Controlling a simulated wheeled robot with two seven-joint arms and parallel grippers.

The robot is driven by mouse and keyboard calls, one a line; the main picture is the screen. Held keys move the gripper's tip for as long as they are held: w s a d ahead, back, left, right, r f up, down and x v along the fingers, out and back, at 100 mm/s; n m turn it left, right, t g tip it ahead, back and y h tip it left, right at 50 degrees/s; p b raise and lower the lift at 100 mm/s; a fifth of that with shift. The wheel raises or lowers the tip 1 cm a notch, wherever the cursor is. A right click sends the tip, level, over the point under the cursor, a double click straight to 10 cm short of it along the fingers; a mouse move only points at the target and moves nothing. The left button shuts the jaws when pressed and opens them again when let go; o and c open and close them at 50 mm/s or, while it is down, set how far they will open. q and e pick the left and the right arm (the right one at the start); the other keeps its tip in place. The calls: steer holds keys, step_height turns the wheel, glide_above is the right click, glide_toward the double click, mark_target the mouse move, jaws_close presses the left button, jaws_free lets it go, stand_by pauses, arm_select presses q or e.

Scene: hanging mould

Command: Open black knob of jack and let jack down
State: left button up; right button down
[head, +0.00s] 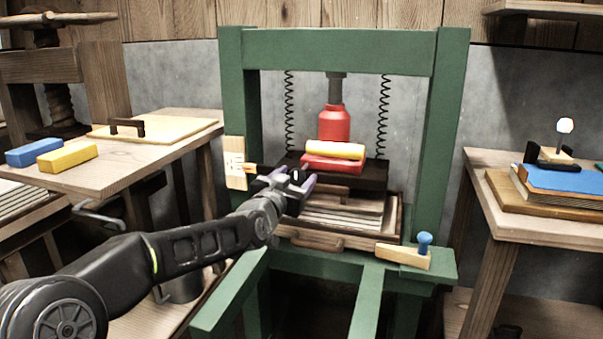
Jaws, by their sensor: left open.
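The red jack (334,126) stands upright in the middle of the green press frame (340,52), its dark ram reaching up to the top beam. My left gripper (298,178) is open at the front left of this plate, below and left of the red block. A small dark shape shows at its fingers; I cannot tell whether it is the black knob. My right gripper is out of view.
Springs (384,117) hang on both sides of the jack. A wooden stack with a handle (318,241) lies under the plate. A blue-topped peg (424,243) stands at the frame's right corner. Side tables (152,160) flank the press.

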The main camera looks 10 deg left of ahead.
arm_select(q)
steer(key=w, duration=0.4)
steer(key=shift+w+d, duration=0.1)
steer(key=shift+d, duration=0.1)
steer(key=shift+c, duration=0.3)
jaws_close()
